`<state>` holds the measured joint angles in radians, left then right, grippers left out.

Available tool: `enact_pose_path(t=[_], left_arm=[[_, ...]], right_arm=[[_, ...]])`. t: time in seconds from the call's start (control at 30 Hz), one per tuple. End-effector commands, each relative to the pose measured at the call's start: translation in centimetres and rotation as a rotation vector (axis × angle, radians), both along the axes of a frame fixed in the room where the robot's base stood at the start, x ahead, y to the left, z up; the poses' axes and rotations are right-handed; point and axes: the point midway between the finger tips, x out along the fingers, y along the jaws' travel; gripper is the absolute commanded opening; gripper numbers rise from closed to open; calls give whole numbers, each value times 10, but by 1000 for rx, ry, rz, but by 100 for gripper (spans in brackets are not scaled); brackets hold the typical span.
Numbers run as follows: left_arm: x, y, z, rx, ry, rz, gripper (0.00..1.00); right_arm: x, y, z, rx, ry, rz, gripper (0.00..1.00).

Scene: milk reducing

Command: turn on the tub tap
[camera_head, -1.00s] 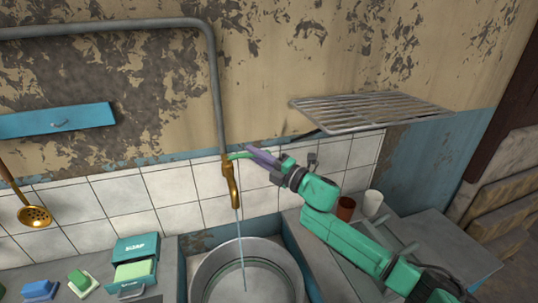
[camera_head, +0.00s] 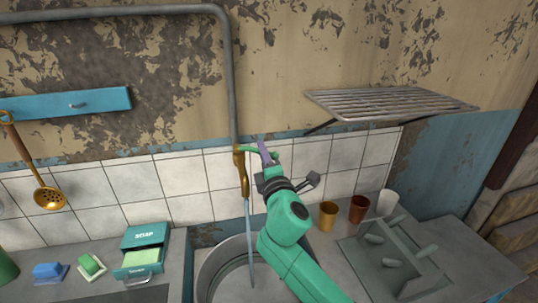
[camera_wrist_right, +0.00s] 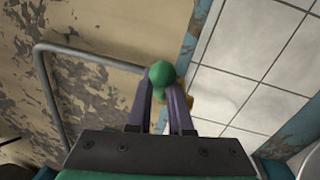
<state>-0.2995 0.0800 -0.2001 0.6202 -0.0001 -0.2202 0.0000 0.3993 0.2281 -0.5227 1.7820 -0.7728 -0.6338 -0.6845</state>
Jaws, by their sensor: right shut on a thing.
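The brass tub tap (camera_head: 241,170) hangs at the lower end of the grey wall pipe, in front of the tiles. A thin stream of water (camera_head: 249,235) runs from its spout into the round metal tub (camera_head: 212,268). The tap's green handle (camera_head: 257,151) points to the right. My right gripper (camera_head: 264,153) is at this handle. In the right wrist view its purple fingers are shut on the handle's round green end (camera_wrist_right: 161,73), and brass shows just behind. My left gripper is not in view.
A wire rack (camera_head: 390,103) juts from the wall at the right. An orange cup (camera_head: 327,215), a brown cup (camera_head: 358,208) and a white cup (camera_head: 387,203) stand right of my arm. A soap box (camera_head: 145,250) and sponges (camera_head: 91,265) lie left of the tub.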

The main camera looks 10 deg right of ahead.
Motion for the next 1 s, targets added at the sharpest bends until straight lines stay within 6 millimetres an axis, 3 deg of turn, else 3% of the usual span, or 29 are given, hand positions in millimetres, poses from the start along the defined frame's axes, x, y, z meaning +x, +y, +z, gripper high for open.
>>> enact_pose_path(t=[0.37,0.4,0.47,0.83,1.0], left_arm=[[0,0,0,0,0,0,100],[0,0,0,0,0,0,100],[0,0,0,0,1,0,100],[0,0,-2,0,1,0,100],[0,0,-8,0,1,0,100]], right_arm=[[0,1,-1,-1,2,-3,0],[0,1,-1,-1,2,-3,26],[0,1,-1,-1,2,-3,48],[-3,1,-2,-1,2,-3,48],[-29,0,-8,-1,2,-2,48]])
